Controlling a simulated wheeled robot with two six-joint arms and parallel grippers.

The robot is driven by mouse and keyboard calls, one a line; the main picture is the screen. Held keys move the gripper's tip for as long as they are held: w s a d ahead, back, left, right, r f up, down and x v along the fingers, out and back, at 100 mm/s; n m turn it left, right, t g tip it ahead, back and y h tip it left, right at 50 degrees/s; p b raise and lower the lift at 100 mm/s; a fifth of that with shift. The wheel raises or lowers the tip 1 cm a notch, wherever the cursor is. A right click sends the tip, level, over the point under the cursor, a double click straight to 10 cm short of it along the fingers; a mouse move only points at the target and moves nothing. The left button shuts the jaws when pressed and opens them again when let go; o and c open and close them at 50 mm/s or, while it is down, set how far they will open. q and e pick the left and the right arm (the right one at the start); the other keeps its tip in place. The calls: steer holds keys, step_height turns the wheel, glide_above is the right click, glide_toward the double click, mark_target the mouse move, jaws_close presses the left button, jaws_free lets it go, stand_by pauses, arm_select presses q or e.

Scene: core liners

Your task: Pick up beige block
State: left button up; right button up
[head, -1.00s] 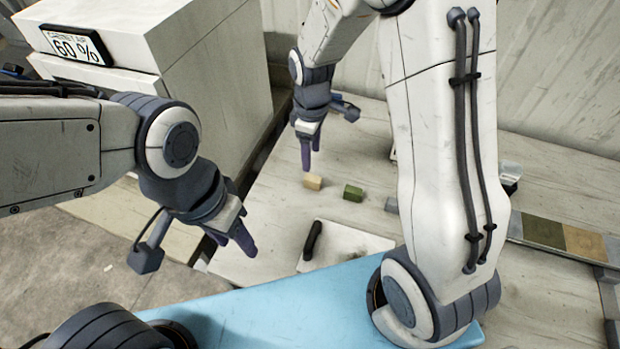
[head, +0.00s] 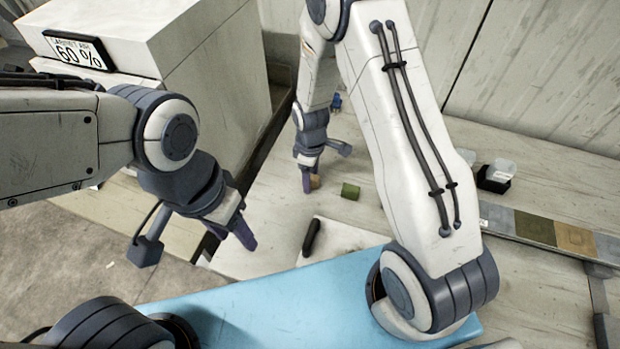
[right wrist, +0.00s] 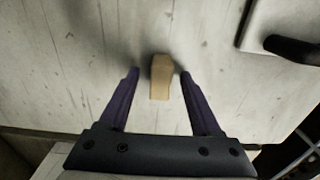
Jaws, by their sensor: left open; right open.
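The beige block (head: 315,181) lies on the pale table, partly hidden behind my right gripper (head: 307,187) in the head view. In the right wrist view the beige block (right wrist: 160,77) lies between the two purple fingertips of my right gripper (right wrist: 159,75), with a gap on each side. My right gripper is open and low over the table at the block. My left gripper (head: 247,238) is empty, over the table's left edge and apart from the block.
A green block (head: 350,191) lies just right of the beige block. A white board (head: 345,240) with a black handle (head: 311,238) lies nearer me; a strip of coloured squares (head: 535,229) is at right. A white cabinet (head: 200,100) stands at left.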

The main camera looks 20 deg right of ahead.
jaws_close()
steer(key=shift+r, duration=0.1)
